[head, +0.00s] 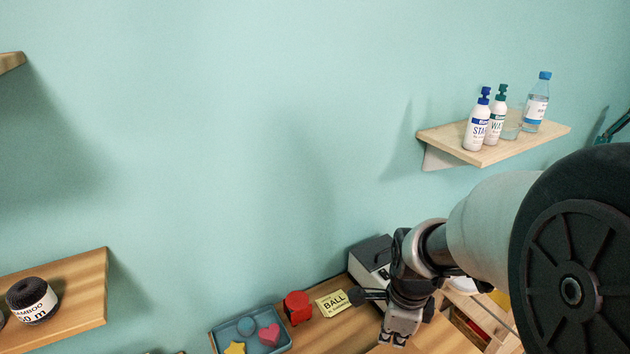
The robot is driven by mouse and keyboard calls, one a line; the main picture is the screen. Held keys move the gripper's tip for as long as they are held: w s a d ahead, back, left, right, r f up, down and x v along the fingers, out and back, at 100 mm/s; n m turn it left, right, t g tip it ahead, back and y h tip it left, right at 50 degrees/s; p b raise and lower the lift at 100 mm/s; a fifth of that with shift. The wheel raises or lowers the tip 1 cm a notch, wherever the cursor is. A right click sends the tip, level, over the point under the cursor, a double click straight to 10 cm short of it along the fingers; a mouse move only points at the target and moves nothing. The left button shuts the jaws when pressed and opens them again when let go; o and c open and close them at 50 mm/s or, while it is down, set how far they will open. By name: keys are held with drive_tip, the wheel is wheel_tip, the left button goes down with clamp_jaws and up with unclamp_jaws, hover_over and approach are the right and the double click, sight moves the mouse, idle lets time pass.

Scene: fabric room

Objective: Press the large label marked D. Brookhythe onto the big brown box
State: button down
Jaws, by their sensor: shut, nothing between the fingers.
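My gripper (399,338) hangs at the lower middle right of the head view, pointing down, shut and empty. It is over a plain brown surface (446,338); I cannot tell whether this is the top of the big brown box or part of the table. No label with D. Brookhythe on it can be read in this view. My arm and the lower picture edge hide much of the area around the gripper.
A cream card reading BALL (332,303), a red object (297,308) and a blue-grey tray (222,341) with shapes lie left of my gripper. A dark-topped box (371,255) stands behind. Bottles stand on a wall shelf (435,138); black yarn (32,300) sits on the left shelf.

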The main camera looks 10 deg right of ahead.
drive_tip(key=d+f+m+b, duration=0.1)
drive_tip(key=f+m, duration=0.2)
drive_tip(key=f, duration=0.1)
drive_tip(key=d+f+m+b, duration=0.1)
drive_tip(key=f+m+b, duration=0.1)
drive_tip(key=f, duration=0.3)
drive_tip(key=w+d+f+m+g+b, duration=0.1)
drive_tip(key=f+m, duration=0.2)
drive_tip(key=f, duration=0.2)
drive_tip(key=shift+d+f+m+b, duration=0.1)
drive_tip(key=shift+f+m+b, duration=0.05)
drive_tip(key=shift+m+b, duration=0.15)
drive_tip(key=shift+f, duration=0.15)
drive_tip(key=shift+f+b, duration=0.7)
drive_tip(key=shift+f, duration=0.05)
drive_tip(key=shift+f, duration=0.1)
idle(0.5)
wheel_tip(320, 180, up, 7)
drive_tip(key=p, duration=0.6)
